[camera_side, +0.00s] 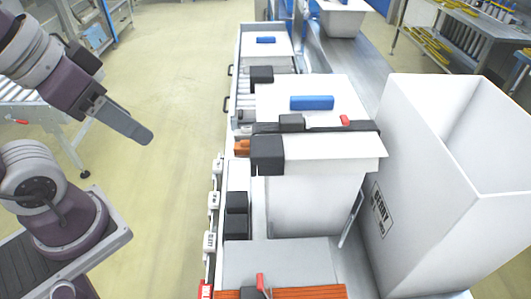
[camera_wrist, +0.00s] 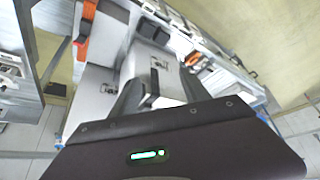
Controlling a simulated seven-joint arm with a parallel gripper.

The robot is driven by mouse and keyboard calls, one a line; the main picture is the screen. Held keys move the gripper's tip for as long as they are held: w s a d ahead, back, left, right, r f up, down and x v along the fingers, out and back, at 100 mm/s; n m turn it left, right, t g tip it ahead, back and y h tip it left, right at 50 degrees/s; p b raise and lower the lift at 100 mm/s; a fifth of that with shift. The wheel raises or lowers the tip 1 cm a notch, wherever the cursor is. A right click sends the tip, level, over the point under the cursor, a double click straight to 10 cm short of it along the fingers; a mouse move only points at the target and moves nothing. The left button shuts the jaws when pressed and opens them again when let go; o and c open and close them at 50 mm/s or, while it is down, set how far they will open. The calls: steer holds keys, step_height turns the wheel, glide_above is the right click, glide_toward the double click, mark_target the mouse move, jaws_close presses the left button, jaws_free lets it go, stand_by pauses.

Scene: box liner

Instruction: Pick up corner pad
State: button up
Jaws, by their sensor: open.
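My gripper (camera_side: 138,132) hangs at the upper left in the side view, over open floor and well left of the work line. In the wrist view its two dark fingers (camera_wrist: 162,84) stand apart with no held object visible between them. No part is labelled as a corner pad. Dark blocks that may be corner pads show in the side view: one at the near left corner of the white lid (camera_side: 267,154), one farther back (camera_side: 261,74), and a stacked pair (camera_side: 237,213) lower left. I cannot tell which one is meant.
A tall open white box (camera_side: 408,180) stands at the right. Blue blocks (camera_side: 312,102) lie on white surfaces along the line. A dark bar (camera_side: 315,127) crosses the middle lid. An orange-slatted part (camera_side: 308,293) is at the front. The floor (camera_side: 180,100) left of the line is clear.

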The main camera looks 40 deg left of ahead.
steer(key=shift+o, duration=0.8)
steer(key=m+g, duration=0.6)
steer(key=m, duration=0.3)
glide_above(267, 145)
step_height(267, 145, down, 3)
steer(key=shift+r, duration=0.2)
step_height(267, 145, down, 6)
steer(key=shift+f, duration=0.25)
steer(key=c, duration=1.1)
